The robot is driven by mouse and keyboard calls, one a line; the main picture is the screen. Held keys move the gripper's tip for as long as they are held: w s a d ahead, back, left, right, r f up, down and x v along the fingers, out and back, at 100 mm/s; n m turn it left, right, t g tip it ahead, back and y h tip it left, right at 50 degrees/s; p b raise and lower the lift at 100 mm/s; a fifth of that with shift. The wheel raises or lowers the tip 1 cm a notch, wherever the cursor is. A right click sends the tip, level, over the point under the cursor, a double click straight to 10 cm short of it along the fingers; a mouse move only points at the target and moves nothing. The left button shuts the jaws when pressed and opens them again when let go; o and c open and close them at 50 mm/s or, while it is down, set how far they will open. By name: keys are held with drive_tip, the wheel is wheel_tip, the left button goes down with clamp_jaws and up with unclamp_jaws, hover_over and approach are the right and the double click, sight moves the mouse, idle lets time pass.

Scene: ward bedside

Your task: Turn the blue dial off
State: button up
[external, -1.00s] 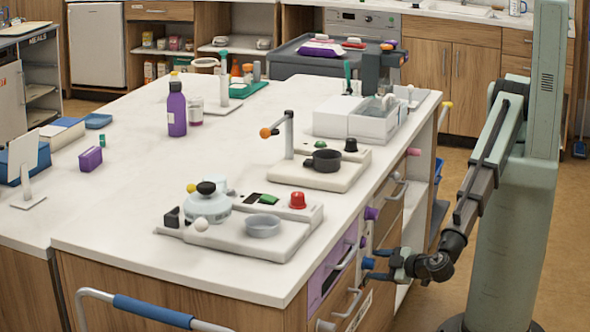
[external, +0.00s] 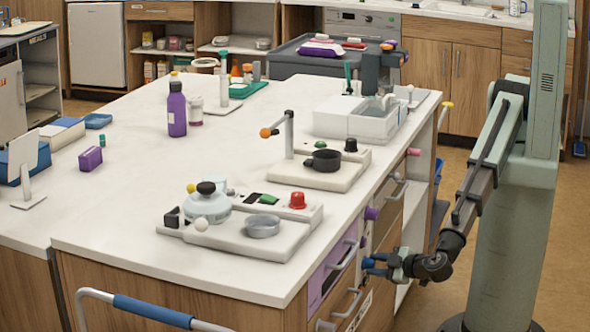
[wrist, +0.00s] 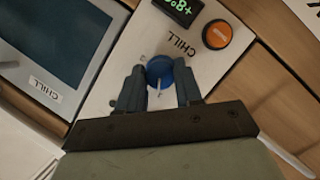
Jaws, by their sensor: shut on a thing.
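The blue dial (wrist: 159,72) sits on a light panel labelled CHILL, with a pale pointer mark on its face. My gripper (wrist: 160,88) has one finger on each side of the dial and is shut on it. In the external view the blue dial (external: 368,262) shows at the front side of the counter, partly hidden by my gripper (external: 378,264), which reaches it from the right. Small marks beside the dial are too blurred to read.
Near the dial are an orange button (wrist: 217,34) and a green-lit display (wrist: 180,8). Drawer handles (external: 347,303) and a purple knob (external: 371,214) stick out close by on the counter side. The floor right of the counter is open.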

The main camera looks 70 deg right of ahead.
idle(0.3)
drive_tip(key=n+h, duration=0.1)
drive_tip(key=n, duration=0.1)
drive_tip(key=n+t+h, duration=0.1)
drive_tip(key=n, duration=0.1)
drive_tip(key=shift+a+f, duration=0.1)
drive_tip(key=shift+f, duration=0.1)
drive_tip(key=n+t+h, duration=0.1)
drive_tip(key=n+t, duration=0.1)
drive_tip(key=n, duration=0.3)
drive_tip(key=shift+n, duration=0.4)
drive_tip(key=shift+t, duration=0.3)
drive_tip(key=o, duration=1)
drive_tip(key=shift+o, duration=0.2)
drive_tip(key=shift+s+f, duration=0.1)
drive_tip(key=v, duration=1.3)
drive_tip(key=shift+s, duration=0.25)
